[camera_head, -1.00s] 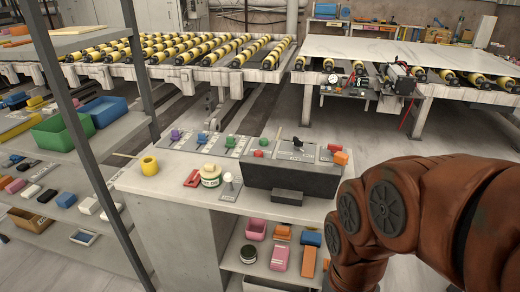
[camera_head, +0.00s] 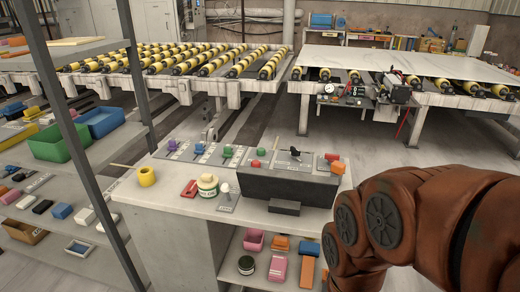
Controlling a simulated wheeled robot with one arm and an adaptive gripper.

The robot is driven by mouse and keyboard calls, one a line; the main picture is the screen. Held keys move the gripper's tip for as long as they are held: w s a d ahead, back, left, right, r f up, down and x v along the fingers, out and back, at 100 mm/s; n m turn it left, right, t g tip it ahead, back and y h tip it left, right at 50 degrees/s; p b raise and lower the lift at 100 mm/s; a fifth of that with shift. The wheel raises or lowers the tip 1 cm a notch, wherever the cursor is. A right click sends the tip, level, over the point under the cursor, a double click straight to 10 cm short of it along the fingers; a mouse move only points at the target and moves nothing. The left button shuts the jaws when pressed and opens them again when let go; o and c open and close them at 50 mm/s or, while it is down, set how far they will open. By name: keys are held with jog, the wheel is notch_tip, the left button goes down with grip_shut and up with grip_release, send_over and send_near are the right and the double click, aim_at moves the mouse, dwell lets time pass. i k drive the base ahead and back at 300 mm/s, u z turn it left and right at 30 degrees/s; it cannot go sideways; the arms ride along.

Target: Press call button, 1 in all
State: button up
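A control console stands on the grey counter (camera_head: 160,197) in the middle of the view. Its sloped dark box (camera_head: 287,186) carries a black lever (camera_head: 295,153), a small red piece (camera_head: 255,164) and red-orange pieces at its right end (camera_head: 337,167). To its left, a grey panel strip has purple (camera_head: 172,145), blue (camera_head: 199,149) and green (camera_head: 228,152) knobs. A white-topped knob (camera_head: 225,190) stands on a small plate in front. I cannot tell which is the call button. My gripper is not in view; only my reddish-brown arm shows at the lower right.
A yellow roll (camera_head: 147,177), red piece (camera_head: 189,189) and cream jar (camera_head: 208,186) stand on the counter. A shelf rack (camera_head: 70,255) with bins is at left. Roller conveyors (camera_head: 180,92) and a slab table (camera_head: 400,62) stand behind. Floor shows between them.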

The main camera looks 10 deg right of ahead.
aim_at(261, 152)
jog(key=u, duration=0.6)
jog(key=k, duration=0.65)
jog(key=u, duration=0.95)
jog(key=i, duration=1.65)
jog(key=z, duration=0.95)
jog(key=i, duration=0.85)
jog(key=z, duration=0.9)
